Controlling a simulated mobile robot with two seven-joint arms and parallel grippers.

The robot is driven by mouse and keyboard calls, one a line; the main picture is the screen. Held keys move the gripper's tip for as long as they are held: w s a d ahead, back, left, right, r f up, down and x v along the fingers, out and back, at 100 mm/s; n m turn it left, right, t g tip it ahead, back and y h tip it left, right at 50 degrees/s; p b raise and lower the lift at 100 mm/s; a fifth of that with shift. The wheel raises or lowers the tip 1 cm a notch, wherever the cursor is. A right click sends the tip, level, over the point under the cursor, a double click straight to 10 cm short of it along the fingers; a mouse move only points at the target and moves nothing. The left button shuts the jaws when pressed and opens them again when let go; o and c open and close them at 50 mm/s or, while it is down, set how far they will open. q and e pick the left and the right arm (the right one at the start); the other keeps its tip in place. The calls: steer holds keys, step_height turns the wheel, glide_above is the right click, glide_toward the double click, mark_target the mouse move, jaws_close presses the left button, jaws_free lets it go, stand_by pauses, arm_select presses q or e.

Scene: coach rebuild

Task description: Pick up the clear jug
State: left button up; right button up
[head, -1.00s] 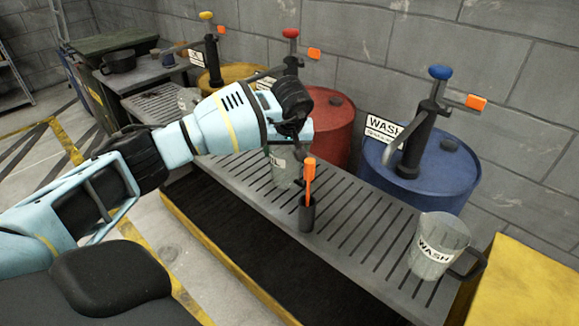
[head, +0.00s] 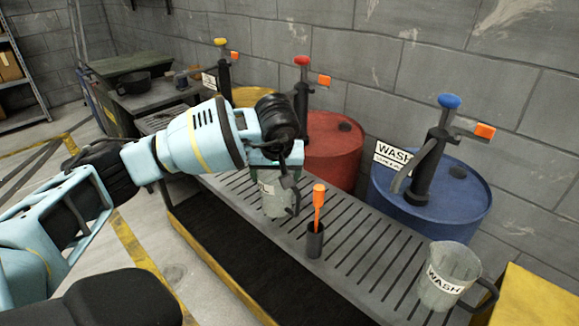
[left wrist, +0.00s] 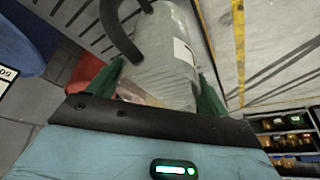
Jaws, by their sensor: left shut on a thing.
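A clear jug (head: 277,202) with a dark handle and a white label, partly hidden and ending in "L", is below my left gripper (head: 276,160) in the head view. In the left wrist view the jug (left wrist: 168,55) lies between the two green fingers of the left gripper (left wrist: 158,88), which is shut on it. Its dark handle shows on the left and its label on the right. Whether its base touches the grate cannot be told. A second clear jug (head: 443,278), marked "WASH", stands upright at the right end of the grate. My right gripper is not in view.
The slatted grate (head: 350,235) runs along the wall. A black holder with an orange-handled tool (head: 317,225) stands close to the held jug. Behind are a blue drum (head: 455,205), a red drum (head: 335,150) and a yellow drum (head: 250,97), with pumps.

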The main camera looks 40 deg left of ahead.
arm_select(q)
steer(key=s, duration=0.8)
steer(key=shift+s+r, duration=0.4)
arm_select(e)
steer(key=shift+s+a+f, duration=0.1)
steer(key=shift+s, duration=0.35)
arm_select(q)
steer(key=shift+a, duration=0.1)
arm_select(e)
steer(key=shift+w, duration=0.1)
